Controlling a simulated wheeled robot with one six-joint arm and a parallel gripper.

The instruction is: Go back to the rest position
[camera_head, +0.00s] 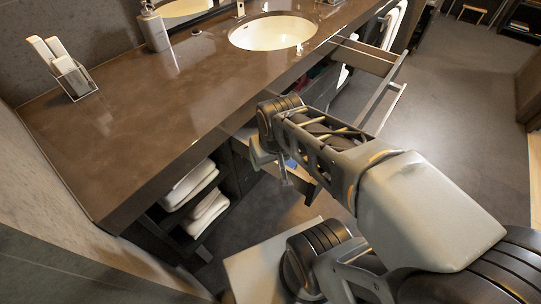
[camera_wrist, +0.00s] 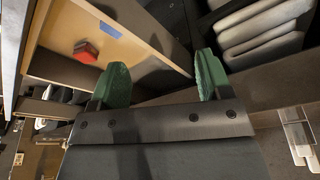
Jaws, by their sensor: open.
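My gripper (camera_wrist: 162,80) is open in the wrist view, with its two green fingertips apart and nothing visible between them. In the head view my arm reaches in from the right to the front of the vanity, and its end is low beside the cabinet; the fingertips cannot be made out there. In the wrist view a light wooden compartment (camera_wrist: 62,30) lies beyond the left finger. It holds a small red block (camera_wrist: 86,52) and a blue patch (camera_wrist: 108,29), both apart from my fingers.
The brown counter (camera_head: 130,110) carries a sink (camera_head: 272,32), a soap bottle (camera_head: 153,28) and a holder with white items (camera_head: 73,78). A drawer (camera_head: 372,62) stands open beyond my arm. Folded towels (camera_head: 190,185) fill shelves under the counter. Floor (camera_head: 460,110) is clear at the right.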

